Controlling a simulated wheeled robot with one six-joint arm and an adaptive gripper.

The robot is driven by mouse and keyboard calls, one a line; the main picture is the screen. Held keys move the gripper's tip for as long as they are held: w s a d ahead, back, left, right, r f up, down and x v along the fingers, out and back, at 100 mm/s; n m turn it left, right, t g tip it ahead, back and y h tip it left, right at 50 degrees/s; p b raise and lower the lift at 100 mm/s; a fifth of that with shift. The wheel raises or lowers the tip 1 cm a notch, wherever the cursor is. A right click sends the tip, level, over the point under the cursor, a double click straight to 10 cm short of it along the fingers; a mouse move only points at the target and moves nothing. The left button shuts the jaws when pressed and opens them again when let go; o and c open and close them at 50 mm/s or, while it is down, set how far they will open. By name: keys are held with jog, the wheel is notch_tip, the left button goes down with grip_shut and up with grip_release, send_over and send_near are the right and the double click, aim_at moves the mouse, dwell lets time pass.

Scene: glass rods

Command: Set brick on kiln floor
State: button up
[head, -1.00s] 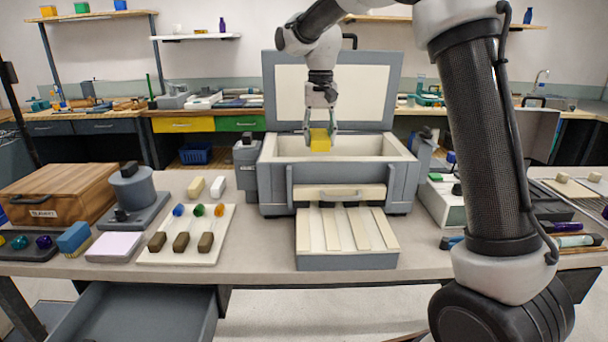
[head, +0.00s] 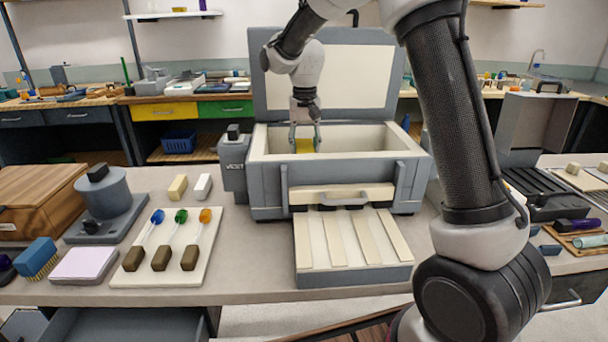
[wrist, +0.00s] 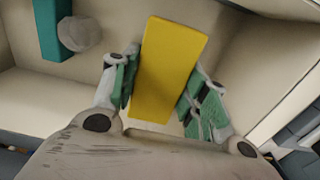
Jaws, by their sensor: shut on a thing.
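My gripper (head: 304,143) is shut on a yellow brick (wrist: 170,68) and holds it inside the open grey kiln (head: 265,199). In the head view the brick's top (head: 304,147) shows below the kiln's rim, and its lower part is hidden by the front wall. In the wrist view a green-padded finger stands on each side of the brick, over the cream interior (wrist: 50,100). I cannot tell whether the brick touches the kiln floor.
The kiln's lid (head: 325,82) stands open behind it. A teal bar with a grey round end (wrist: 49,27) shows at the wrist view's upper left. A slatted tray (head: 352,272) sits before the kiln. A white board (head: 205,268) with glass rods lies to the left.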

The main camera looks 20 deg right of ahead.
notch_tip(320, 180, down, 8)
jog(key=shift+r, duration=0.15)
dwell(0.3)
jog(key=o, duration=1.1)
jog(key=shift+o, duration=0.2)
